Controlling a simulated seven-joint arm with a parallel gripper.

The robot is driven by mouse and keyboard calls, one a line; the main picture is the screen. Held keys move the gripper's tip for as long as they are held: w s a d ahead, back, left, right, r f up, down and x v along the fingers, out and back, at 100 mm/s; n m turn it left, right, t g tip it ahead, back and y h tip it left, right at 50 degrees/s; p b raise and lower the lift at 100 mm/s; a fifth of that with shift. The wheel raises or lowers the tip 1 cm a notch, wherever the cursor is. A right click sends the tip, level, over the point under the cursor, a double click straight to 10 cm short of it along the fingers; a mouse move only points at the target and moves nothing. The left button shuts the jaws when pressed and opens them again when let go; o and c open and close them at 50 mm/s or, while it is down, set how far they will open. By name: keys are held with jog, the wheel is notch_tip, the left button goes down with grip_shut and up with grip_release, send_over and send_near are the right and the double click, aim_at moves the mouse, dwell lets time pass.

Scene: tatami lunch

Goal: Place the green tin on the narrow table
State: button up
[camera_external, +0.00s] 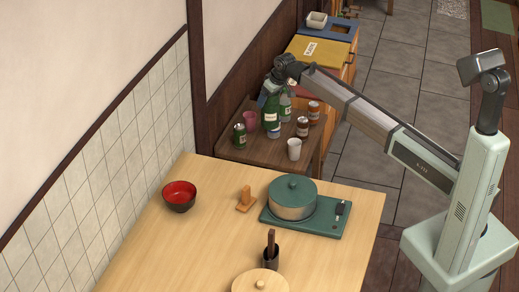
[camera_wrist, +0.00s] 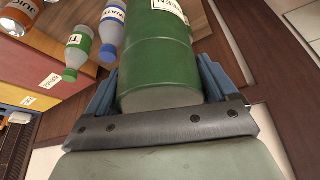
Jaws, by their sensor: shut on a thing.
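The green tin (camera_external: 271,115) is upright in the external view, above or on the narrow dark brown table (camera_external: 262,153) by the wall. I cannot tell whether its base touches the top. My gripper (camera_external: 272,92) is at its upper part. In the wrist view the large green tin (camera_wrist: 158,55) with a white label sits between the blue finger pads of my gripper (camera_wrist: 160,95), which is shut on it.
Bottles (camera_wrist: 78,52) show in the wrist view. The light wood table (camera_external: 210,235) in front holds a red bowl (camera_external: 179,195) and a pot (camera_external: 292,198).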

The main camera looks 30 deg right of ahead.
aim_at(277, 108)
notch_tip(277, 108, down, 14)
jog(key=shift+r, duration=0.1)
dwell(0.6)
jog(key=o, duration=1.4)
jog(key=shift+f, duration=0.2)
jog(key=shift+r, duration=0.1)
jog(key=v, duration=1.2)
jog(key=shift+s+d, duration=0.1)
